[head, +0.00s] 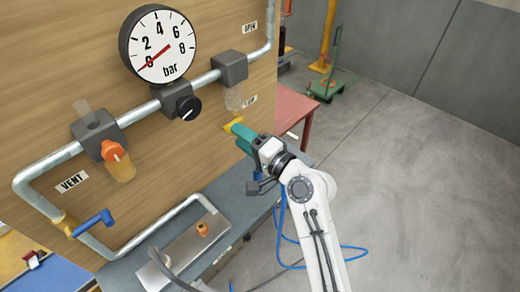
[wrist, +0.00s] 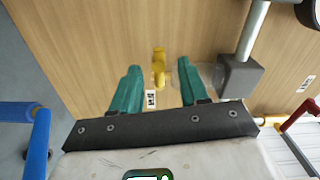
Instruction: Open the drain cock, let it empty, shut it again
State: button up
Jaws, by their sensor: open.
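A yellow cock (wrist: 158,68) sits at the end of a clear bowl (wrist: 208,74) that hangs from a grey block (wrist: 240,76) on the pipe. In the head view the bowl (head: 233,97) shows, and the yellow cock (head: 232,124) is partly hidden behind my fingers. My gripper (head: 242,136) points at the board there. In the wrist view my gripper (wrist: 157,80) is open, with one teal finger on each side of the cock and a gap to both. I cannot tell whether the cock lies within finger reach in depth.
A gauge (head: 158,44) reads near 0 bar, above a black knob (head: 188,106). Left are an orange knob (head: 113,150) on an amber bowl and a blue lever (head: 92,223). Below is a steel tray (head: 185,252) on a bench.

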jog(key=b+v, duration=0.1)
jog(key=v, duration=0.6)
jog(key=shift+d, duration=0.1)
